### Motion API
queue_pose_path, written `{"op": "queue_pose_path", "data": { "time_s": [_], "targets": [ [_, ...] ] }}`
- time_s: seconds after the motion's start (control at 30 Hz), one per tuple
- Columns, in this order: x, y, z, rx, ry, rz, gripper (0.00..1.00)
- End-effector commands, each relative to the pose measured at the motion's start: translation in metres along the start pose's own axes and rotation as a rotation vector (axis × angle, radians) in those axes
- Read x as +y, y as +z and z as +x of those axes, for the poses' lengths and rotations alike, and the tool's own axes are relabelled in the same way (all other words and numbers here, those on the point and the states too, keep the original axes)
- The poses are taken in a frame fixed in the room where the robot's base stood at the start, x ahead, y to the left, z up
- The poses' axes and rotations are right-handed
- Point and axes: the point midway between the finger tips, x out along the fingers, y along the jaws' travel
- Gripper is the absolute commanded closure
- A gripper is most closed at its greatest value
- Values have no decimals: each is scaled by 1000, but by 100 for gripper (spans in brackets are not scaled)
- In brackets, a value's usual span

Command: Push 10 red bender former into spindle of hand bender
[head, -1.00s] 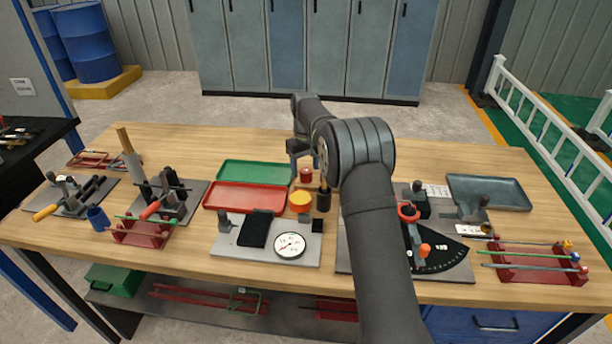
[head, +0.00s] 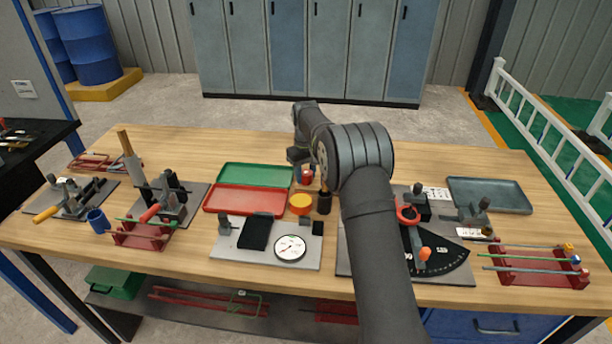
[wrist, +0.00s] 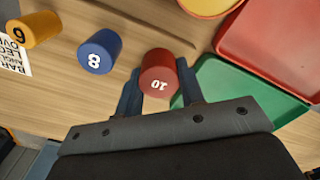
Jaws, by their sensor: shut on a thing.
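The red bender former (wrist: 160,75), a short cylinder marked 10 on its top, stands between my gripper's two fingers in the wrist view. In the head view it shows as a small red spot (head: 308,173) right of the green tray. My gripper (wrist: 160,90) is shut on it, low over the table, and also shows in the head view (head: 304,168). The hand bender (head: 440,262), with a black angle scale and an orange-knobbed lever, is at the right front. My arm covers part of it, and I cannot make out its spindle.
A blue former marked 8 (wrist: 99,52) and an orange former marked 6 (wrist: 34,29) stand beside the red one. The red tray (head: 245,199) and green tray (head: 256,174) lie left. A dial-gauge plate (head: 265,254) is in front. Back table areas are clear.

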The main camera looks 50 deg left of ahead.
Motion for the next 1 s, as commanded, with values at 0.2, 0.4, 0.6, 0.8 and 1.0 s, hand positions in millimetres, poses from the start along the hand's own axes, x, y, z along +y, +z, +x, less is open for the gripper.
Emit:
{"op": "queue_pose_path", "data": {
  "time_s": [0.2, 0.4, 0.6, 0.8, 1.0],
  "targets": [
    [0, -1, -24, 5, 2, 0, 99],
    [14, 16, -53, 3, 1, 5, 99],
    [41, 52, -79, 4, 2, 4, 99],
    [61, 79, -99, 3, 1, 2, 99],
    [76, 99, -109, 2, 1, 3, 99]
  ]
}}
